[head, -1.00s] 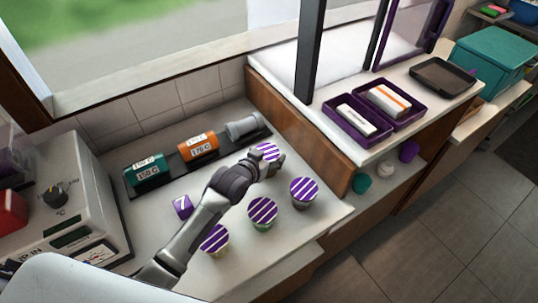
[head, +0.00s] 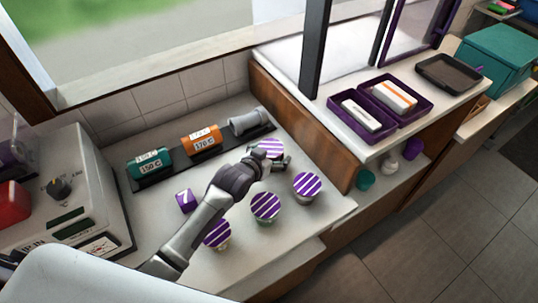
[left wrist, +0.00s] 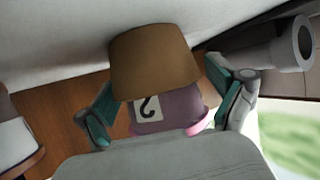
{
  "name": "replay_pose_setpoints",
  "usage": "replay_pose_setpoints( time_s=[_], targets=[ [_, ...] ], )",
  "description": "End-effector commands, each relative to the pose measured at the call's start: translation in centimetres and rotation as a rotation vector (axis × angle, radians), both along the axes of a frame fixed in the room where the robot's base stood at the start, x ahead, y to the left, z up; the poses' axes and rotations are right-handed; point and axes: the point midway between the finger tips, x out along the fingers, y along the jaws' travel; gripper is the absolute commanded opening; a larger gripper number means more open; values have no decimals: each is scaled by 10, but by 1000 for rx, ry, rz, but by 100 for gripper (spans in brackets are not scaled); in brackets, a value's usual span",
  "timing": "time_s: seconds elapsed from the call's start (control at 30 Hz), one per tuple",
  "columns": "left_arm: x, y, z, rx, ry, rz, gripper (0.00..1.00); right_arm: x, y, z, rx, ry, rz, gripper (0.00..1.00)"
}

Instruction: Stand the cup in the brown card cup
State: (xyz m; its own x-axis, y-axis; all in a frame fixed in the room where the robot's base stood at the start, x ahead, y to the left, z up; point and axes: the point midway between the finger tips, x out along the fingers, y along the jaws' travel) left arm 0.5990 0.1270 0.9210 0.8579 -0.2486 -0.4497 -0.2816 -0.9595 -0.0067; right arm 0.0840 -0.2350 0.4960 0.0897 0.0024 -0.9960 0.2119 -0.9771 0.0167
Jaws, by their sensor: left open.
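The cup (left wrist: 170,112) is purple with a label reading 2 and a pink rim. In the left wrist view, which is upside down, its lower part is inside the brown card cup (left wrist: 153,55), which hides it. In the head view its purple-and-white striped top (head: 270,146) shows at the back of the counter, beyond my left gripper (head: 278,164). My left gripper (left wrist: 160,100) is open, with a teal-padded finger on each side of the cup; whether either pad touches is unclear. My right gripper is not in view.
Several other striped-lid cups stand close by, one (head: 307,186) to the right, another (head: 265,206) in front. A purple block (head: 186,200) marked 7 lies to the left. A dark rack (head: 150,180) of cylinders lies behind. A wooden panel (head: 300,120) bounds the right.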

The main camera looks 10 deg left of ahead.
Motion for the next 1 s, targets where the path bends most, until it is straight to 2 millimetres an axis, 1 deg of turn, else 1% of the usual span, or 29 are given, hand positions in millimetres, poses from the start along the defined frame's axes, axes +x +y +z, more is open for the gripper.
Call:
replay_pose_setpoints(
  time_s=[0.13,0.17,0.23,0.5,0.7,0.83,1.0],
  targets=[
    [0,0,18,-3,-6,0,95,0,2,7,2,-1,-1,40],
    [-5,2,15,-2,-3,0,95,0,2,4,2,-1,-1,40],
    [-15,5,20,-2,-5,0,95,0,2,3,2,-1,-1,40],
    [-63,19,45,-2,-6,0,95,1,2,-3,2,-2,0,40],
    [-90,26,60,-3,-6,0,95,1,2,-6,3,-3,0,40],
    [-99,29,65,-2,-5,0,95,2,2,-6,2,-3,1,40],
    [-102,30,68,-3,-5,1,95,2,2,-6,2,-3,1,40]
  ],
)
